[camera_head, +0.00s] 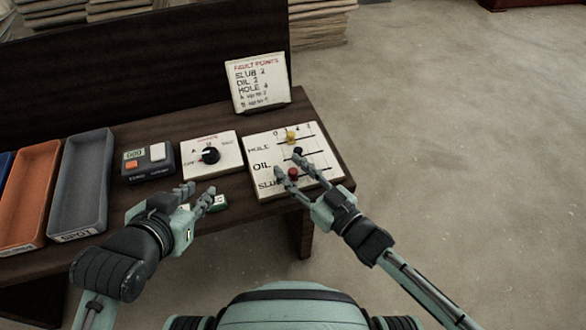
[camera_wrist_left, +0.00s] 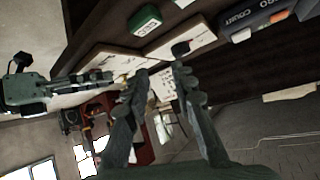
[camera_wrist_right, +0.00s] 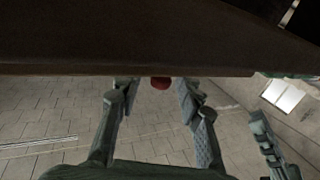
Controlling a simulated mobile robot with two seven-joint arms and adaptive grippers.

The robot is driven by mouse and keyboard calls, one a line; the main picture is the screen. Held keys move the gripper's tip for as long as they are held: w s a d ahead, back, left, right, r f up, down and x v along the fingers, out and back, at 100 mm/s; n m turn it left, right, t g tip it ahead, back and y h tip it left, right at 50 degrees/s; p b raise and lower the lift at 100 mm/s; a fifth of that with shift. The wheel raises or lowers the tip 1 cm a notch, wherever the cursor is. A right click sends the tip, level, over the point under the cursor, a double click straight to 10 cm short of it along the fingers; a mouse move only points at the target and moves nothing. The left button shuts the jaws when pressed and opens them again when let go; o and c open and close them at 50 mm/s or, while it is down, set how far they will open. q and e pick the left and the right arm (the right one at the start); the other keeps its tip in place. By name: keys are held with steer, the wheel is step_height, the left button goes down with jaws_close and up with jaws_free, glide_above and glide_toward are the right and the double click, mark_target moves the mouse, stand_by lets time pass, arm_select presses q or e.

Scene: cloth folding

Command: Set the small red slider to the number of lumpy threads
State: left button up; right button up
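The slider board (camera_head: 318,174) lies flat at the table's right end, with rows HOLE, OIL and SLUB. The small red slider (camera_head: 293,173) is on the SLUB row, away from the row's right end; the scale is too small to read its number. My right gripper (camera_head: 294,175) is open, its fingers to either side of the red slider. In the right wrist view the red knob (camera_wrist_right: 160,83) shows between the parted fingertips; contact cannot be told. My left gripper (camera_head: 207,197) is open and empty at the table's front edge. No threads are visible.
A yellow slider (camera_head: 291,137) and black slider (camera_head: 297,152) sit on the other rows. A FAULT POINTS card (camera_head: 258,82) stands behind. Left are a dial panel (camera_head: 224,163), a button counter (camera_head: 148,161), a grey tray (camera_head: 58,228) and an orange tray (camera_head: 8,240).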

mark_target(319, 164)
jaws_close()
